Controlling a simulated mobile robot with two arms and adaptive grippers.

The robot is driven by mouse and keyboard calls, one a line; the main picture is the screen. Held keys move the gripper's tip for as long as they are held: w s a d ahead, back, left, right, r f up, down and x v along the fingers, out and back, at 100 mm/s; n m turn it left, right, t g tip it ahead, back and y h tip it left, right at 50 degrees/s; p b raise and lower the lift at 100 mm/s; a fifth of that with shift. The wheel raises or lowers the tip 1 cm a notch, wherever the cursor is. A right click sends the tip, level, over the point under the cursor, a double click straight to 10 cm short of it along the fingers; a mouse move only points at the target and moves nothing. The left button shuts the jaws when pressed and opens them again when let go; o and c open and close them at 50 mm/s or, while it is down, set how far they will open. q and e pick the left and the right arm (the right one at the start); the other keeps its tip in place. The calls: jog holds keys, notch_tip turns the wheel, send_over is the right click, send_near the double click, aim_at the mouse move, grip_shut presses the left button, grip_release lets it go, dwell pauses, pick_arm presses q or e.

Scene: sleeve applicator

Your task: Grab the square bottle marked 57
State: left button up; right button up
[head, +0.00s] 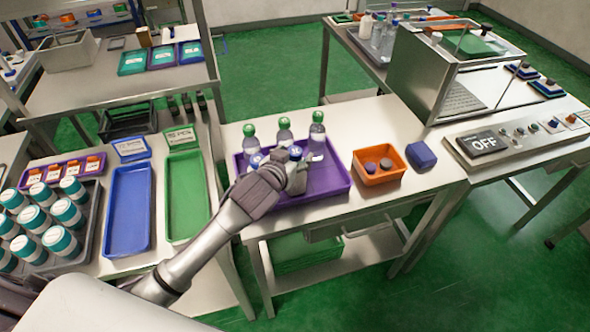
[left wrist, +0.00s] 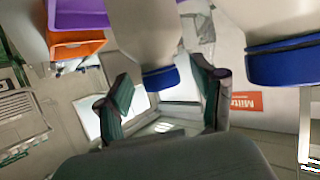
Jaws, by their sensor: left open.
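The purple tray (head: 338,187) in the head view holds clear bottles, some with green caps and some with blue caps. My left gripper (head: 296,172) is over the tray, close to the blue-capped bottles (head: 295,153), and partly hides them. In the left wrist view the gripper is open, with a pale blue-capped bottle (left wrist: 148,32) showing between and beyond its fingers. I cannot tell whether they touch it. Another blue-capped bottle (left wrist: 285,62) is at the right of that view. I cannot read the number 57 on any bottle. My right gripper is not in view.
An orange bin (head: 381,173) with small dark items and a blue box (head: 421,157) stand right of the tray. Green-capped bottles (head: 317,137) stand along its back. Green (head: 187,200) and blue (head: 128,215) trays lie to the left. A control panel reading OFF (head: 483,145) is at the right.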

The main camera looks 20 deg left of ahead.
pick_arm(q)
jog(key=shift+x, duration=0.95)
jog(key=shift+s, duration=0.15)
jog(key=shift+c, duration=0.5)
jog(key=shift+a, duration=0.1)
grip_shut()
